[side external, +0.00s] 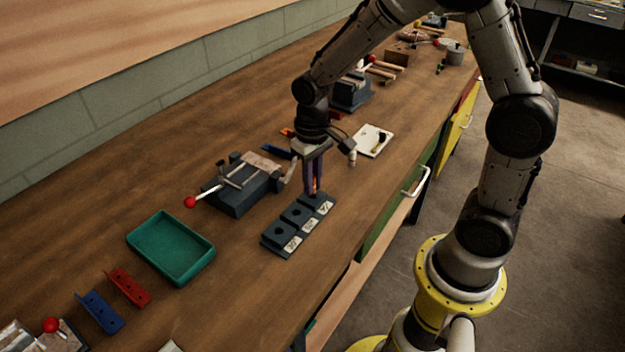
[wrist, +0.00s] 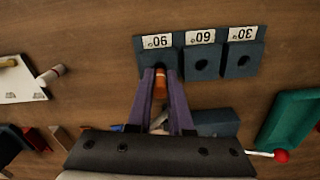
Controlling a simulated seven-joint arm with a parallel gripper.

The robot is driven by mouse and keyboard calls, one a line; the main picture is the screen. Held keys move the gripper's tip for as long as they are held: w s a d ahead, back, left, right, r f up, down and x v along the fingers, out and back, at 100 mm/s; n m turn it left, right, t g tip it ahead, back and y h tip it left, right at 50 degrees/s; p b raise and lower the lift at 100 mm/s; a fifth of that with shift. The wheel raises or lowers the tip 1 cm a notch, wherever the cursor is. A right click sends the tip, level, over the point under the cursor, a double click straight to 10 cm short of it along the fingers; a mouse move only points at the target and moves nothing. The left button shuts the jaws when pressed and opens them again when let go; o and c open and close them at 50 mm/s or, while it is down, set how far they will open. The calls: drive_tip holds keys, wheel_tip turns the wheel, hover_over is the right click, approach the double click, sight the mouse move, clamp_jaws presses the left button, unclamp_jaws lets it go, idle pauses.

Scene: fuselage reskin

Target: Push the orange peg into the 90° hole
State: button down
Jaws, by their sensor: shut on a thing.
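The orange peg (side external: 315,184) is held upright between the fingers of my gripper (side external: 314,190). It also shows in the wrist view (wrist: 160,86) between the purple fingers (wrist: 161,76). My gripper is shut on it. The dark hole block (side external: 283,239) has three sections, labelled 90°, 60° and 30° in the wrist view (wrist: 238,66). The peg's lower end is at the 90° section (wrist: 142,56), the far end of the block in the side view. The 60° hole (wrist: 201,66) looks empty.
A grey vise (side external: 240,192) with a red-knobbed handle stands left of the block. A green tray (side external: 143,254) lies farther left, with red (side external: 128,288) and blue (side external: 101,312) brackets near it. A white board (side external: 372,140) lies beyond my gripper. Bench right of the block is clear.

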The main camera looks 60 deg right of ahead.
drive_tip(key=shift+f, duration=0.75)
drive_tip(key=c, duration=0.7)
unclamp_jaws()
drive_tip(key=shift+c, duration=0.2)
wheel_tip(320, 180, up, 14)
